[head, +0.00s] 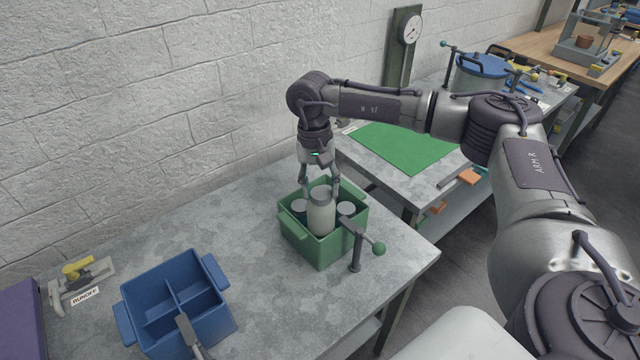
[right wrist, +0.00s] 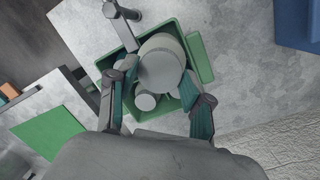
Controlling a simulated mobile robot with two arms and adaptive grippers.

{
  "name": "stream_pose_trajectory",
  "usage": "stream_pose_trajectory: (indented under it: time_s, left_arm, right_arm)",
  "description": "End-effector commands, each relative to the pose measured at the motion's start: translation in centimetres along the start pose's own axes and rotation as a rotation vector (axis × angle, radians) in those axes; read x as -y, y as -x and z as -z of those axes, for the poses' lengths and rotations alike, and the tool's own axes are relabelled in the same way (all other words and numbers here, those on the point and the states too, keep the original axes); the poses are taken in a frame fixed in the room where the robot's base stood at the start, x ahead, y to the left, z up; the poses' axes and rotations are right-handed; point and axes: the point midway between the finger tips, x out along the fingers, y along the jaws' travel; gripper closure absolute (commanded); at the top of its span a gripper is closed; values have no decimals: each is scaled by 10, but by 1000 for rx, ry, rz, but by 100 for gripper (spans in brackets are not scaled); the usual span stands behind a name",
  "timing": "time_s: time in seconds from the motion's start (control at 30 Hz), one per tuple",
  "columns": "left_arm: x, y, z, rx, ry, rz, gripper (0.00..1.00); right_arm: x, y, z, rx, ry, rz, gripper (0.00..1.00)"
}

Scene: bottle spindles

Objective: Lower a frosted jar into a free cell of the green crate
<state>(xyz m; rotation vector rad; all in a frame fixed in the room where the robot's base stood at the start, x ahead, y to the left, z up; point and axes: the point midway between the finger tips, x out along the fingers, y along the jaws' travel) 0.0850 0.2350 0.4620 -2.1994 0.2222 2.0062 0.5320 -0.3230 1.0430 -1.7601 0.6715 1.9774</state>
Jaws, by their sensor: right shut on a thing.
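My right gripper (head: 319,188) is shut on a frosted jar (head: 321,217), pale with a grey lid, and holds it upright over the green crate (head: 318,251). The jar's lid is higher than the lids of the other jars, and its base is hidden. In the right wrist view the fingers (right wrist: 155,90) flank the held jar (right wrist: 160,70). Other frosted jars sit in the crate, one at the left (head: 300,206) and one at the right (head: 346,208). The cell beneath the held jar is hidden. My left gripper is not in view.
A post with a green-knobbed lever (head: 356,250) stands close to the crate's front right side. A blue divided crate (head: 150,291) is at the front left. Bare metal table lies between the crates.

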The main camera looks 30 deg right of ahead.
Motion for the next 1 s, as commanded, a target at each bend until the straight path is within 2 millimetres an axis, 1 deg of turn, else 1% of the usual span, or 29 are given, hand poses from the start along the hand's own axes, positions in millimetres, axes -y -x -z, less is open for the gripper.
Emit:
stream_pose_trajectory:
  time_s: [0.03,1.0]
  left_arm:
    - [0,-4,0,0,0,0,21]
    - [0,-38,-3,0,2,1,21]
  right_arm:
    - [1,-4,0,0,0,1,100]
    - [4,-52,5,-1,0,4,100]
